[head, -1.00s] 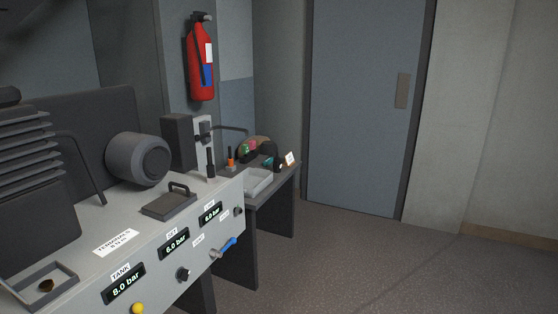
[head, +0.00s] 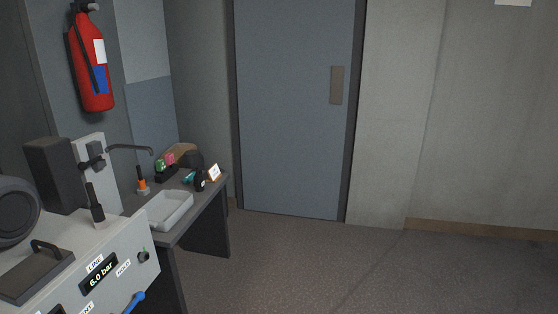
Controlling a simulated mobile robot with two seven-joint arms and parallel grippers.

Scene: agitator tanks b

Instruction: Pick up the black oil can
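A small dark, upright object (head: 200,182) with a pale mark stands near the right end of the side table (head: 178,235) in the head view. It may be the black oil can, but it is too small to tell for sure. It stands close to a teal item (head: 188,177) and a small white sign (head: 214,172). Neither of my grippers shows in the view.
A grey tray (head: 170,210) and an orange-and-black item (head: 142,182) are on the side table. The grey machine panel (head: 125,270) with a blue lever (head: 135,302) blocks the near left. Open floor (head: 330,265) lies right, before a closed door (head: 292,120).

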